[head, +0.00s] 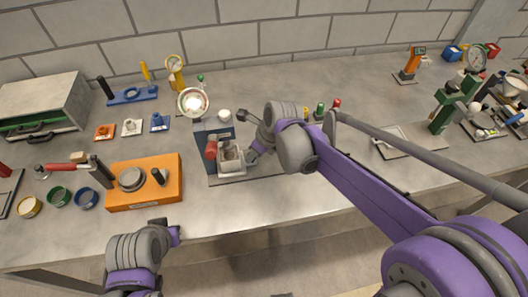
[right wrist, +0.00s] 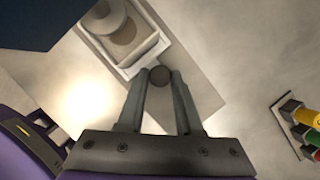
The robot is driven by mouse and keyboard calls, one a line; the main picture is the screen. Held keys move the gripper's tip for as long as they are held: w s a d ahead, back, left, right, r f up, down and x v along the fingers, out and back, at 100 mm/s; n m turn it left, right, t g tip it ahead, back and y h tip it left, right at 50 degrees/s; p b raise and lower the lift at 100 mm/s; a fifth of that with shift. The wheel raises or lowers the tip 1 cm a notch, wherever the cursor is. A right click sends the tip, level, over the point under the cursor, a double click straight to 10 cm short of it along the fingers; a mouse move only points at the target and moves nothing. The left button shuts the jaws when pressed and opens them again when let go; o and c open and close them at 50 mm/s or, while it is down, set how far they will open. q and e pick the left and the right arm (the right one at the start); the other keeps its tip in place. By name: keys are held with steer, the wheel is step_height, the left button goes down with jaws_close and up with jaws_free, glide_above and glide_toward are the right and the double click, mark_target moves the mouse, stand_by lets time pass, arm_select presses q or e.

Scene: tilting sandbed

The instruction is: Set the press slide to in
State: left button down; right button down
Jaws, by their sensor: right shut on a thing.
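The press (head: 212,135) stands in the middle of the bench, with a dark upright plate, a red cylinder and a grey base plate. Its slide, a pale square tray (head: 232,170), sits at the front and holds a round cup-like part. In the right wrist view the tray (right wrist: 157,48) has a dark round knob (right wrist: 160,75) at its near corner. My right gripper (right wrist: 160,82) is shut on this knob; in the head view the gripper (head: 254,156) is at the tray's right side. My left gripper (head: 175,236) is off the front edge, away from the press; its fingers are unclear.
An orange box (head: 145,190) with a round disc stands left of the press. Several coloured buttons (head: 320,110) stand behind my right arm. A green press-like stand (head: 455,105) is far right. Bare bench lies in front of the press.

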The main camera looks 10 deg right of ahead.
steer(key=shift+s+a, duration=0.1)
steer(key=shift+a, duration=0.15)
steer(key=shift+d, duration=0.1)
steer(key=c, duration=0.8)
jaws_free()
steer(key=shift+c, duration=0.2)
steer(key=shift+r, duration=0.1)
steer(key=v, duration=1)
steer(key=shift+r, duration=0.25)
steer(key=shift+d, duration=0.1)
